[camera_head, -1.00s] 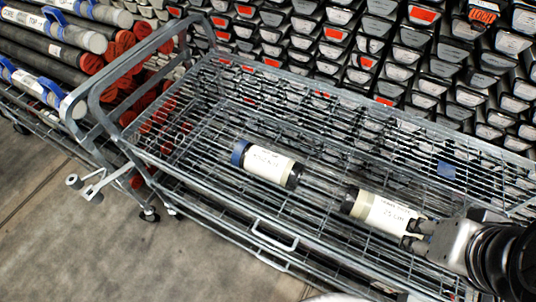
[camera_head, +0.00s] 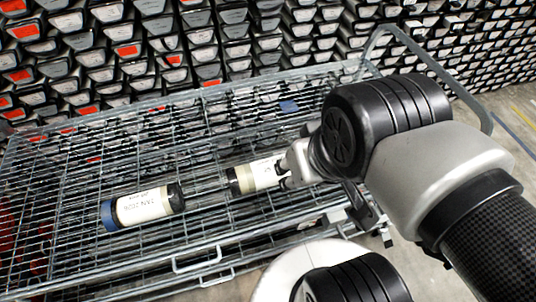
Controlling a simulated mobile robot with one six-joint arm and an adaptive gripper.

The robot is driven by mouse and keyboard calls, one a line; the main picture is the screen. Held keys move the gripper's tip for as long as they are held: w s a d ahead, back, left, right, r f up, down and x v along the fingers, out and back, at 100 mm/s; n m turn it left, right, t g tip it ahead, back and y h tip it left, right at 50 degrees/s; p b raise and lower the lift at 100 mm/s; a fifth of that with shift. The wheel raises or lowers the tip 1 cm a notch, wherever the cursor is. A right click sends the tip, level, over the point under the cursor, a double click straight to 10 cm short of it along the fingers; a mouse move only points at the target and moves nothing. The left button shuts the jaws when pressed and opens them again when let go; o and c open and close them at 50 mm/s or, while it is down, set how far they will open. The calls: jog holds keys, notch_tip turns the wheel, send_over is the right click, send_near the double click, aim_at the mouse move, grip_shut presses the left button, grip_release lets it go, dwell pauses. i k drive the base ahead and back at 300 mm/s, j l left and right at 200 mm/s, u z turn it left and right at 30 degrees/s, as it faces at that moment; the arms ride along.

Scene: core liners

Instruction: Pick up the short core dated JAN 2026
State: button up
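Two short cores lie in the wire basket of a cart. The left core (camera_head: 145,206) has a blue cap at its left end, a dark right end and a white label; the label is upside down and seems to read JAN 2026. The other core (camera_head: 252,175) lies to its right, with a dark left end, a tan band and a white label partly covered by my gripper. My gripper (camera_head: 284,171) is at the right end of this second core, its fingers over or beside it. Whether they grip it is too small to tell. The left core is clear of the gripper.
The metal cart basket (camera_head: 60,272) has raised wire rims and a tubular handle (camera_head: 440,66) at the right. Racks of core boxes (camera_head: 130,50) stand close behind. The basket's left part is free around the blue-capped core. Concrete floor shows at the right.

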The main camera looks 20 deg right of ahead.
aim_at(119, 213)
jog(key=z, duration=1.4)
jog(key=u, duration=2.8)
jog(key=i+j, duration=0.1)
jog(key=j, duration=0.2)
jog(key=i+j, duration=0.15)
jog(key=j, duration=0.15)
jog(key=i+j, duration=0.1)
jog(key=j, duration=0.2)
jog(key=z, duration=1.85)
jog(key=j, duration=0.1)
